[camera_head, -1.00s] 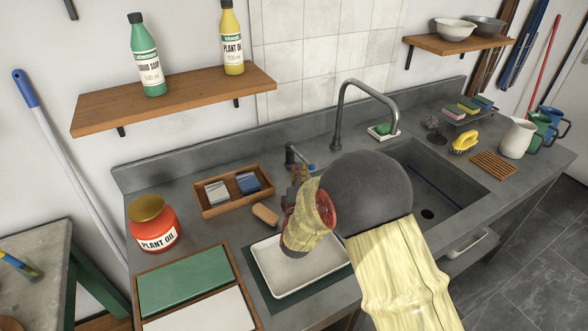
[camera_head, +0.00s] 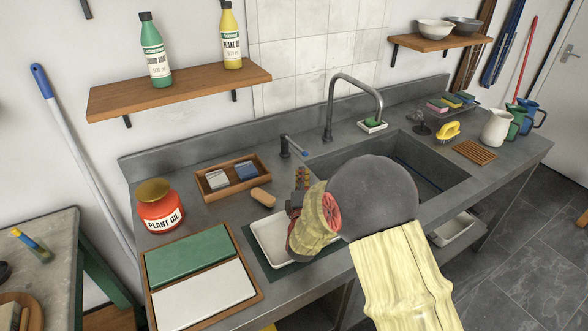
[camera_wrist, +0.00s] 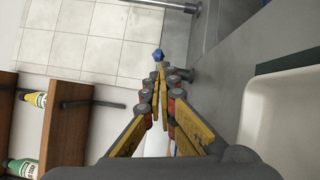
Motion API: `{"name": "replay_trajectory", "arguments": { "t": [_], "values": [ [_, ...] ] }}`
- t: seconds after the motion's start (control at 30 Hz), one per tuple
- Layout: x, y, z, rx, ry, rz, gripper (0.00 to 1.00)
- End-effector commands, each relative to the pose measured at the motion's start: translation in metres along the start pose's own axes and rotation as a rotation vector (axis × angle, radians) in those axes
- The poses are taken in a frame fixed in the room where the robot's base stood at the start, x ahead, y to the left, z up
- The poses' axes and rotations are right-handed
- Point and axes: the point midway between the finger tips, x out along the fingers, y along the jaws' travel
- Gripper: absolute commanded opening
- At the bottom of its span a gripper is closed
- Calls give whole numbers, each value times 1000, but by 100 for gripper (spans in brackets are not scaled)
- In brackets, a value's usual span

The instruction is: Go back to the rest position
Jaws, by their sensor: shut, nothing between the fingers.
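My gripper (camera_wrist: 163,88) is shut and empty, its yellow fingers together in the wrist view. In the head view my gripper (camera_head: 301,178) is at the end of my arm, above the sink counter (camera_head: 215,220) and near the left side of the sink basin (camera_head: 445,192). My cream-sleeved arm covers part of the basin and part of the white tray (camera_head: 266,240). The tray also shows at the right of the wrist view (camera_wrist: 275,125).
A tap (camera_head: 329,115) rises behind the basin. A red plant oil jar (camera_head: 160,207), a wooden box (camera_head: 215,190) and a tan block (camera_head: 262,198) stand on the counter. A shelf (camera_head: 180,92) with bottles hangs above. Floor (camera_head: 535,240) is clear at the right.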

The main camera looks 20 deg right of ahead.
Motion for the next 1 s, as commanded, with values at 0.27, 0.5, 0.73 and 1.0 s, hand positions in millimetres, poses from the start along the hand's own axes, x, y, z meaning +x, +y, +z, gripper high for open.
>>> {"name": "replay_trajectory", "arguments": {
  "t": [0.27,0.5,0.73,1.0],
  "values": [
    [1,14,-2,74,29,-31,0],
    [-27,73,-14,465,146,-260,0],
    [-106,118,-11,824,153,-571,0],
    [-243,139,25,1144,-57,-924,0]
  ]
}}
